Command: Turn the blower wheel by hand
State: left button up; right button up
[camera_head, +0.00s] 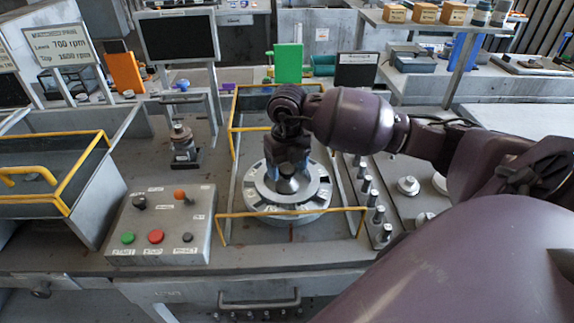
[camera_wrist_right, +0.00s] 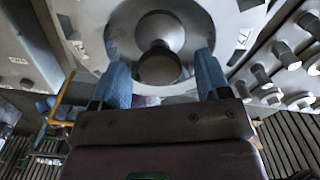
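The blower wheel (camera_head: 262,202) is a round grey metal disc with dark slots around its rim, lying flat inside a yellow-railed frame. A rounded metal hub (camera_wrist_right: 158,64) stands at its centre. My right gripper (camera_head: 287,172) points down over the middle of the wheel, and its arm hides the far part of the disc. In the right wrist view its two blue fingers are apart, one on each side of the hub, with gaps visible; I see no contact. My left gripper is not in view.
A control box (camera_head: 160,225) with green and red buttons stands left of the wheel. The yellow guard rail (camera_head: 290,212) crosses in front. A row of metal pegs (camera_head: 372,197) stands close on the right. A yellow-edged bin (camera_head: 60,205) is at far left.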

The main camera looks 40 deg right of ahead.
aim_at(287, 168)
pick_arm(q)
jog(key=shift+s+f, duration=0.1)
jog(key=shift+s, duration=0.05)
pick_arm(e)
notch_tip(287, 168, up, 11)
dwell(0.5)
jog(key=shift+f, duration=0.1)
jog(key=shift+s+f, duration=0.1)
jog(key=shift+s, duration=0.05)
dwell(0.4)
